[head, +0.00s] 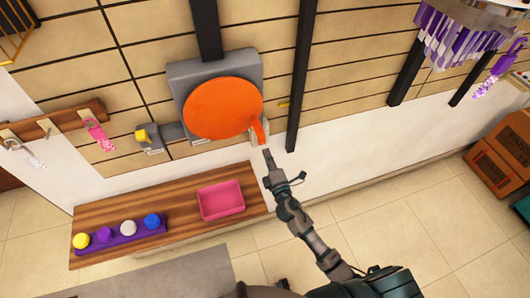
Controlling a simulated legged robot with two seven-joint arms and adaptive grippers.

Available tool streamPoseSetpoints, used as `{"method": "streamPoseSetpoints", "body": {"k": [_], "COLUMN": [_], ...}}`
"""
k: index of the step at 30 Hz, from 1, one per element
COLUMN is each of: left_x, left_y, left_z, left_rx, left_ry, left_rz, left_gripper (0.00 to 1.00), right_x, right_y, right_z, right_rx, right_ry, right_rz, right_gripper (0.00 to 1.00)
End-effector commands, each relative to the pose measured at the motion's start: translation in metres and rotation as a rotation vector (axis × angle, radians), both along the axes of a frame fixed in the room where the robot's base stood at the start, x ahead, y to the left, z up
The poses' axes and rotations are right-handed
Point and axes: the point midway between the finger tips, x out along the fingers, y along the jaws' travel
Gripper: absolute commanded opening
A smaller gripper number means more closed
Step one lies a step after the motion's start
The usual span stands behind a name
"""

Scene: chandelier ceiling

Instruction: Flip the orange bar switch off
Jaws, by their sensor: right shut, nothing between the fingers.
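The orange bar switch (258,131) is a small orange lever on a pale plate on the wall, at the lower right edge of a large orange disc (222,108). My right gripper (267,154) is shut and empty, with its tips just below the bar. I cannot tell whether the tips touch the bar or the plate. My left gripper is not in view.
A wooden table (110,218) against the wall holds a pink tray (221,200) and a purple strip with coloured balls (120,233). A yellow-knobbed switch (142,135) is left of the disc. A dark post (300,80) stands right of it. Crates (497,170) are at right.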

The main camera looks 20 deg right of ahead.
Motion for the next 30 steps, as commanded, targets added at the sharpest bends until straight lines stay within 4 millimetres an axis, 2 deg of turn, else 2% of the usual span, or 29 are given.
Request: {"method": "streamPoseSetpoints", "body": {"k": [4, 9, 13, 21, 30], "left_x": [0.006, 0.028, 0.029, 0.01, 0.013], "left_y": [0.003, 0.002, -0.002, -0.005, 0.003], "left_z": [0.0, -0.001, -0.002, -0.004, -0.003], "left_rx": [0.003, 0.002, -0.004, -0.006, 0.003], "left_ry": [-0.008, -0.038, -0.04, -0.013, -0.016], "left_rz": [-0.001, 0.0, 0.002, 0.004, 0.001], "left_gripper": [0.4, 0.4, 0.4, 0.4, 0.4], "right_x": [-0.023, -0.052, -0.068, -0.077, -0.077], "right_y": [-0.004, -0.006, -0.003, -0.001, -0.004], "right_z": [0.002, 0.006, 0.009, 0.012, 0.011], "right_rx": [0.004, 0.002, 0.001, -0.003, 0.0], "right_ry": [0.003, 0.001, 0.002, 0.001, 0.001], "right_rz": [-0.002, -0.001, -0.001, -0.001, -0.002], "right_gripper": [0.0, 0.0, 0.0, 0.0, 0.0]}}
